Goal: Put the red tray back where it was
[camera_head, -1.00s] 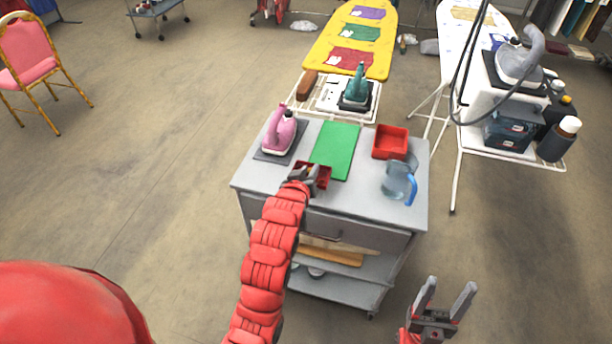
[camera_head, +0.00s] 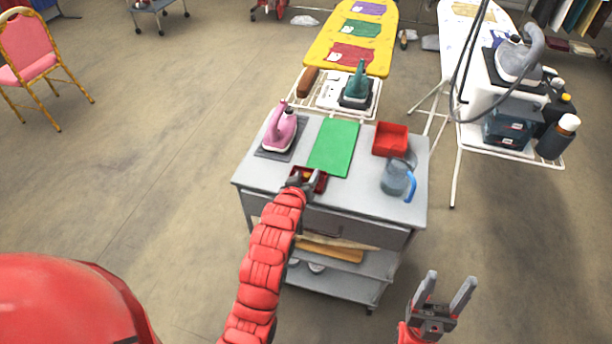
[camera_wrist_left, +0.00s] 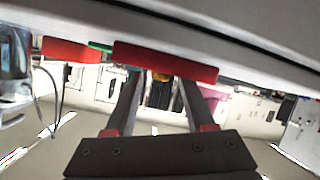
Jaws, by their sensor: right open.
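A small dark-red tray (camera_head: 323,182) is at the front edge of the grey cart (camera_head: 262,182), in front of a green mat (camera_head: 334,146). My left gripper (camera_head: 304,179) is at the tray's front side. In the upside-down left wrist view its two fingers (camera_wrist_left: 156,78) are spread apart, with their tips at the tray (camera_wrist_left: 165,60) and something yellow showing between them. Whether the fingers touch the tray is unclear. A second, brighter red box (camera_head: 390,140) stands at the cart's back right. My right gripper (camera_head: 444,292) is open and empty, in front of the cart's right side.
A pink iron (camera_head: 281,130) stands on the cart's left, and a clear jug with a blue handle (camera_head: 397,180) on its right. A rack with a teal iron (camera_head: 357,84) and a yellow ironing board (camera_head: 349,40) are behind.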

